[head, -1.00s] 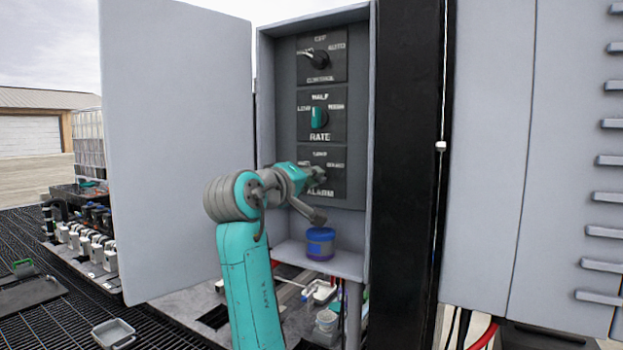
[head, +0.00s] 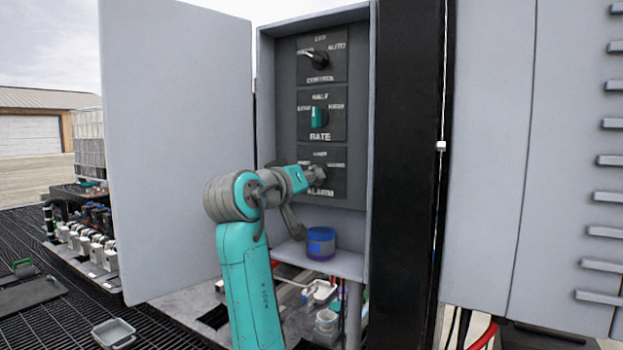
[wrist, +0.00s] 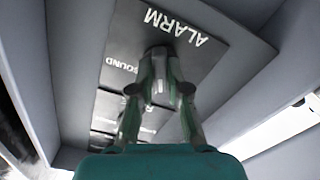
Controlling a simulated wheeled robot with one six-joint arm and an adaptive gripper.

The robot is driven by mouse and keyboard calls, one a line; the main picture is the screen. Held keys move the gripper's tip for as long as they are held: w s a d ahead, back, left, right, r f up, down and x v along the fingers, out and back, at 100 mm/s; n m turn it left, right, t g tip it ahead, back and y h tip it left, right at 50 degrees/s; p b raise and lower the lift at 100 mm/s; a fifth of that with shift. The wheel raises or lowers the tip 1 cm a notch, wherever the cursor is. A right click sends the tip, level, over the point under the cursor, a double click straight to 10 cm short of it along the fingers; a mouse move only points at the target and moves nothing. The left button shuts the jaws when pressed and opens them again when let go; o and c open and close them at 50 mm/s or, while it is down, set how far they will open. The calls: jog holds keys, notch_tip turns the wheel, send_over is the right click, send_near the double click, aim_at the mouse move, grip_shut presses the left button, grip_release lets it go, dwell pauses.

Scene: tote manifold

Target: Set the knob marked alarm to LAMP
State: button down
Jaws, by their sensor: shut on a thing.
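The alarm knob's dark plate (head: 337,187) is the lowest of three plates in the open grey cabinet. It also shows in the wrist view (wrist: 195,62), with ALARM and SOUND legible and the other marks hidden or too small to read. My gripper (head: 316,174) is at the middle of this plate. In the wrist view my gripper (wrist: 160,58) has both fingers closed together at the plate, shut on the alarm knob. The knob is mostly hidden between the fingertips, so I cannot tell its exact pointing.
Above are the RATE knob (head: 319,117), teal, and the CONTROL knob (head: 317,58), black. A blue jar (head: 320,241) stands on the cabinet's bottom shelf, just below my wrist. The open door (head: 175,150) stands left of my arm.

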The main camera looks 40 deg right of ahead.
jog(key=m, duration=0.5)
dwell(0.5)
jog(key=c, duration=1.1)
grip_release()
jog(key=shift+c, duration=0.2)
jog(key=v, duration=1.2)
jog(key=shift+w, duration=0.1)
